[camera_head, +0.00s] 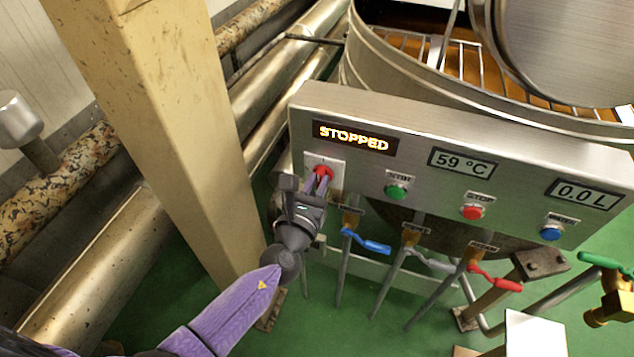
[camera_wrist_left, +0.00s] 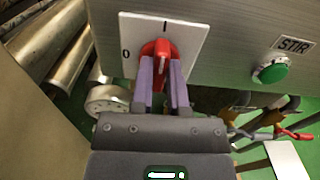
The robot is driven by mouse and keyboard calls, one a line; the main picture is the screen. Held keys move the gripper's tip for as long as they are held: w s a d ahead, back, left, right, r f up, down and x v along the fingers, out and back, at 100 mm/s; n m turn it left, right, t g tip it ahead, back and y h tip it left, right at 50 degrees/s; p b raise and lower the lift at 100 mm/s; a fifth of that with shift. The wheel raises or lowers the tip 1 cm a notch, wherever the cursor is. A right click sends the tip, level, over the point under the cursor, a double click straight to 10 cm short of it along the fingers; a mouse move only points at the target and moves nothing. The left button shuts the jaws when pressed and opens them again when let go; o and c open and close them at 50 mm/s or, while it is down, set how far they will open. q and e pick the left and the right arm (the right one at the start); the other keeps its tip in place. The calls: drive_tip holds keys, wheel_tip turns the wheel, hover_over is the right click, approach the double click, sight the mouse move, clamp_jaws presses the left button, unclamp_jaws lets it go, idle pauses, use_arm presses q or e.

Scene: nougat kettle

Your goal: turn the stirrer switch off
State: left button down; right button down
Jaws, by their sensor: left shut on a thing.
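The stirrer switch is a red rotary knob (camera_head: 322,170) on a white plate at the left end of the steel control panel. In the left wrist view the knob (camera_wrist_left: 153,48) sits between a "0" mark at left and an "I" mark at top. Its ridge stands roughly upright, toward the "I"; the fingers hide its lower part. My left gripper (camera_head: 319,181) is shut on the knob, with one purple finger on each side in the left wrist view (camera_wrist_left: 162,75). The display (camera_head: 354,138) above reads STOPPED. My right gripper is not in view.
A green button (camera_head: 396,192), a red button (camera_head: 472,212) and a blue button (camera_head: 551,232) lie right of the switch. Blue (camera_head: 366,243), grey and red valve levers hang below the panel. A beige post (camera_head: 165,130) stands close at left. The kettle (camera_head: 400,62) is behind.

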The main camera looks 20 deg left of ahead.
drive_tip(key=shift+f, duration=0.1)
use_arm(q)
drive_tip(key=n+b, duration=0.1)
drive_tip(key=n, duration=0.2)
drive_tip(key=shift+f, duration=0.15)
drive_tip(key=n+b, duration=0.1)
drive_tip(key=n, duration=0.1)
drive_tip(key=shift+a+n, duration=0.1)
drive_tip(key=shift+n, duration=0.3)
drive_tip(key=n+b, duration=0.1)
drive_tip(key=n, duration=0.5)
drive_tip(key=n+b, duration=0.1)
drive_tip(key=n, duration=0.4)
drive_tip(key=shift+a+f+n, duration=0.15)
drive_tip(key=shift+n, duration=0.25)
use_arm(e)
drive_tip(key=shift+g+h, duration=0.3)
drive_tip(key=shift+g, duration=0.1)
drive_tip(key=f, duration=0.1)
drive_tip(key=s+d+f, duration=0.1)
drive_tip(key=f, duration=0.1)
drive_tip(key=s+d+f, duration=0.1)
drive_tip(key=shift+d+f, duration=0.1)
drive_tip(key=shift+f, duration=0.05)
